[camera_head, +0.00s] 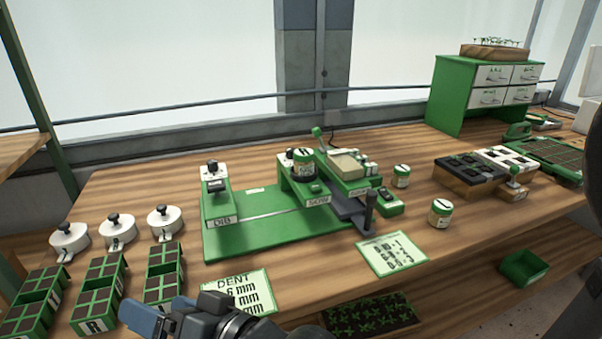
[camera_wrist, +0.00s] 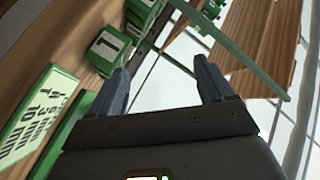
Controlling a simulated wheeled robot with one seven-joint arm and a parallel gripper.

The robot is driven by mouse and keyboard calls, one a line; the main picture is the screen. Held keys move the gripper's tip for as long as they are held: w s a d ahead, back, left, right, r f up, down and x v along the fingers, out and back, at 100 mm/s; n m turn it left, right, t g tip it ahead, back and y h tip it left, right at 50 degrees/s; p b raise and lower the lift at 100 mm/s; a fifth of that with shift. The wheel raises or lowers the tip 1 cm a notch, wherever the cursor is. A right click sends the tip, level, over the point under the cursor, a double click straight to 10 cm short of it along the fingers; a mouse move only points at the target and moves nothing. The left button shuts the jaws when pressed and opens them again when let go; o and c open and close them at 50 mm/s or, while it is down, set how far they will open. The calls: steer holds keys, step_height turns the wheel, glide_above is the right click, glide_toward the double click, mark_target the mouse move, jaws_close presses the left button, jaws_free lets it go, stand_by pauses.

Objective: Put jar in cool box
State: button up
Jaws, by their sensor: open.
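Two small white jars with green labels and dark marks on their lids stand upright on the bench: one jar (camera_head: 440,213) near the front and another jar (camera_head: 401,176) behind it. A third, similar jar (camera_head: 303,166) sits on the green seeder. My gripper (camera_head: 152,309) is low at the front edge of the bench, far left of the jars. In the wrist view, my gripper (camera_wrist: 162,72) has its blue-grey fingers wide apart with nothing between them. No jar shows in the wrist view. I cannot identify a cool box; a white box is cut off at the right edge.
The green seeder base (camera_head: 270,235) fills the middle. Green cell trays (camera_head: 101,290) and white knobbed discs (camera_head: 117,230) are at left. A dent card (camera_head: 240,293), another card (camera_head: 392,254), a drawer cabinet (camera_head: 447,95) and a lower green bin (camera_head: 525,268) also show.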

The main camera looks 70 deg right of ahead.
steer(key=w+d+r+n+y, duration=0.1)
steer(key=w+d+r+y, duration=0.1)
steer(key=w+d+r, duration=0.55)
step_height(320, 180, up, 5)
steer(key=n+g+h+b, duration=0.15)
steer(key=g+h, duration=0.25)
steer(key=g, duration=0.9)
glide_above(305, 152)
steer(key=s+a, duration=0.2)
steer(key=shift+w+f+m+b, duration=0.15)
steer(key=shift+w+m+b, duration=0.1)
steer(key=shift+b, duration=0.05)
steer(key=x, duration=0.6)
steer(key=shift+d+f, duration=0.3)
steer(key=shift+d, duration=0.05)
